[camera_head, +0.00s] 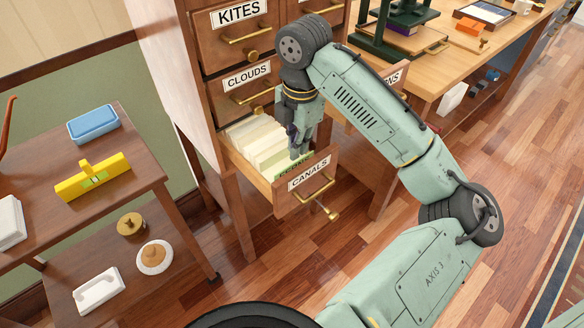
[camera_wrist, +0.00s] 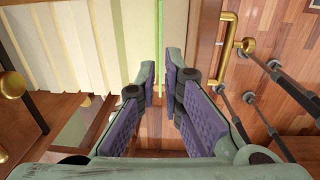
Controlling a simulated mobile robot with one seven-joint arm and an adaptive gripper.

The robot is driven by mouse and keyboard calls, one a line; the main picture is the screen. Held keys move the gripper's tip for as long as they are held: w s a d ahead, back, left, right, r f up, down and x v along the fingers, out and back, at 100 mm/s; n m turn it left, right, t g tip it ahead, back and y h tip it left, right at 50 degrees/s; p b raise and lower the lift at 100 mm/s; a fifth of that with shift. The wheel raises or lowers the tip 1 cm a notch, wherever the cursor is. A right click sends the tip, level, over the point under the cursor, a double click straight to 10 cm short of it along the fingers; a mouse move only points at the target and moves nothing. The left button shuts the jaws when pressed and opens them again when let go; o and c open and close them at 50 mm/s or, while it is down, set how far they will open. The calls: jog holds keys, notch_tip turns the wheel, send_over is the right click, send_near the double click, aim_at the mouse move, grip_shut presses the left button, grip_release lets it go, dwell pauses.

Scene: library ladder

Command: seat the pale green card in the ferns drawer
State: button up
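The pale green card (camera_head: 286,174) stands at the front end of the row of cream cards in the open drawer labelled CANALS (camera_head: 309,174). Dark lettering on its top edge is partly hidden. My gripper (camera_head: 299,154) points down into this drawer at the card. In the wrist view the card shows as a thin green edge (camera_wrist: 160,40), between the purple-padded fingertips of my gripper (camera_wrist: 161,78). The fingers are apart, with a narrow gap around the card. Another pulled-out drawer (camera_head: 393,78) has a label ending in NS; my arm covers the rest.
Closed drawers labelled KITES (camera_head: 239,13) and CLOUDS (camera_head: 247,76) are above. A side table (camera_head: 110,205) at left holds a blue box (camera_head: 94,124) and a yellow block (camera_head: 92,177). A wooden workbench (camera_head: 470,65) is at the back right. Open floor lies in front.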

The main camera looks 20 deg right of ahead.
aim_at(295, 163)
jog(key=shift+w+a+f+p, duration=0.1)
jog(key=shift+f+p, duration=0.25)
jog(key=shift+f, duration=1.45)
jog(key=shift+w+f+p, duration=0.1)
jog(key=shift+f+p, duration=0.2)
jog(key=shift+f, duration=1.5)
jog(key=shift+f, duration=0.15)
grip_shut()
